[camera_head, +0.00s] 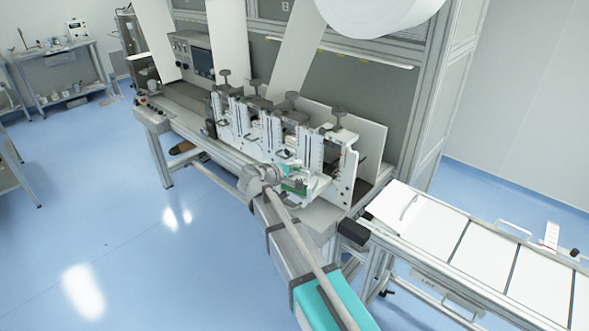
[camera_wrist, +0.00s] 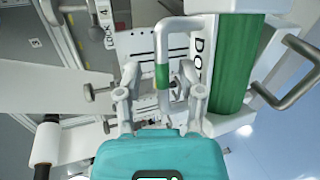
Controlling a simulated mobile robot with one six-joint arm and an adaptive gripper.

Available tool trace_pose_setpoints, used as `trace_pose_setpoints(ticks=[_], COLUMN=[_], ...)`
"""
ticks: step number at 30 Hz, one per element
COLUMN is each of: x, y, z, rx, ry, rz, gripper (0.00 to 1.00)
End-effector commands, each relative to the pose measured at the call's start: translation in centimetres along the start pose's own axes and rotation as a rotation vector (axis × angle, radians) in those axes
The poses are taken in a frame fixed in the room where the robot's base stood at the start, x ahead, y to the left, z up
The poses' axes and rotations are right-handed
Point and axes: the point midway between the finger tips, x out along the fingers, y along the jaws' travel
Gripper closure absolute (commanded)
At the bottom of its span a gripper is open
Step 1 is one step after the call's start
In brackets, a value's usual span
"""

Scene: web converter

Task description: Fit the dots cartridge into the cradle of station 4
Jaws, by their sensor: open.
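The dots cartridge shows in the wrist view as a green roller (camera_wrist: 237,62) in a white body, with a label partly cut off to "DO". Its white bar handle with a green band (camera_wrist: 162,76) stands between the fingers of my gripper (camera_wrist: 160,90). The fingers are open, with visible gaps on both sides of the handle. In the head view my gripper (camera_head: 283,178) is at the right-end station (camera_head: 340,172), beside green parts of the cartridge (camera_head: 296,186). A "4" label (camera_wrist: 35,43) marks station 4 in the wrist view. The cradle's seat is hidden, so I cannot tell how fully the cartridge sits.
A "LOCK" marking (camera_wrist: 107,30) and a knob (camera_wrist: 90,93) are left of the cartridge. Several similar white station frames (camera_head: 250,120) stand in a row to the left. A conveyor table (camera_head: 430,222) is at the right. Blue floor (camera_head: 130,255) is clear at the front left.

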Motion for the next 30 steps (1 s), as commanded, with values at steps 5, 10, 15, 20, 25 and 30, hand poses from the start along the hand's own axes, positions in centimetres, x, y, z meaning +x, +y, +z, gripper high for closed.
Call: trace_pose_setpoints(ticks=[5,10,15,20,25,30], x=[-2.4,-5.1,-7.8,-9.8,-10.9,-11.2], y=[0.2,0.2,0.2,0.2,0.1,0.0], z=[0.1,0.1,0.1,0.1,0.1,0.1], rx=[-0.001,-0.001,0.000,-0.001,0.000,0.001], ry=[0.001,0.001,0.001,0.000,-0.001,-0.002], rz=[0.000,0.000,0.000,0.000,0.000,0.000], gripper=[0.51,0.51,0.51,0.51,0.51,0.51])
